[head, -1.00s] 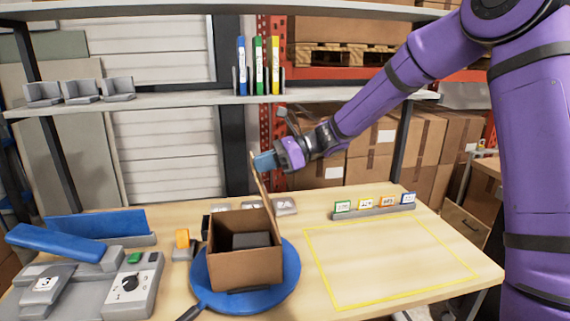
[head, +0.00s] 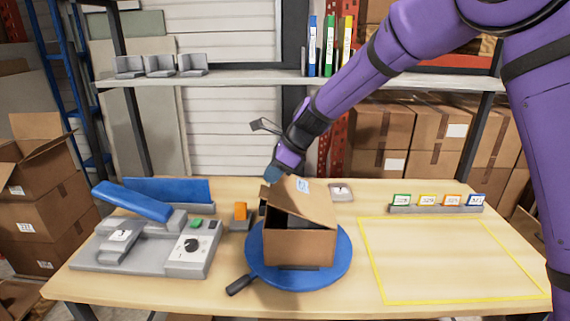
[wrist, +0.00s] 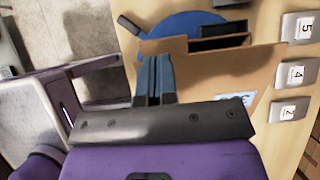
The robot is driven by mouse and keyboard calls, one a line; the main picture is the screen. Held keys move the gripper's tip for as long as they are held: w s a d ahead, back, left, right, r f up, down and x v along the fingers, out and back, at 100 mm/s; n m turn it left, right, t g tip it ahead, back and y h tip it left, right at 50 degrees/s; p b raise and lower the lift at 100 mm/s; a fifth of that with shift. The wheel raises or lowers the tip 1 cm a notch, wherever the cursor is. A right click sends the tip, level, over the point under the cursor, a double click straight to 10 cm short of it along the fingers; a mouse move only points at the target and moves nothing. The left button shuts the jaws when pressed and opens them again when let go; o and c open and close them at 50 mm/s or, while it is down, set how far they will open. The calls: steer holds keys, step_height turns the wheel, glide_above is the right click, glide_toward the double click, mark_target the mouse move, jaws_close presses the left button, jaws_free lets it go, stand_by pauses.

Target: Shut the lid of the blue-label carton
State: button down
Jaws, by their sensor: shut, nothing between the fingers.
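The brown carton (head: 300,247) stands on a round blue turntable (head: 340,262). Its lid (head: 312,205) is tilted over the opening, partly down, with a gap at the front and left side. A white and blue label (head: 302,185) is on the lid's outer face. A dark thing shows inside through the gap. My gripper (head: 273,176) is shut and empty at the lid's rear left upper edge. In the wrist view its blue-grey fingers (wrist: 152,78) lie against or just over the lid (wrist: 215,72); contact is hard to tell.
A grey machine with a blue arm (head: 130,201) and a dial stands left. An orange-topped device (head: 240,212) is near the turntable, whose dark handle (head: 240,284) points front left. A yellow outlined area (head: 450,260) at right is clear, with a card rack (head: 436,208) behind it.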

steer(key=a+f+h, duration=0.4)
steer(key=f+h, duration=0.1)
steer(key=f, duration=0.7)
steer(key=shift+a, duration=0.4)
steer(key=shift+s+f, duration=0.1)
steer(key=shift+f, duration=0.15)
steer(key=shift+r, duration=0.1)
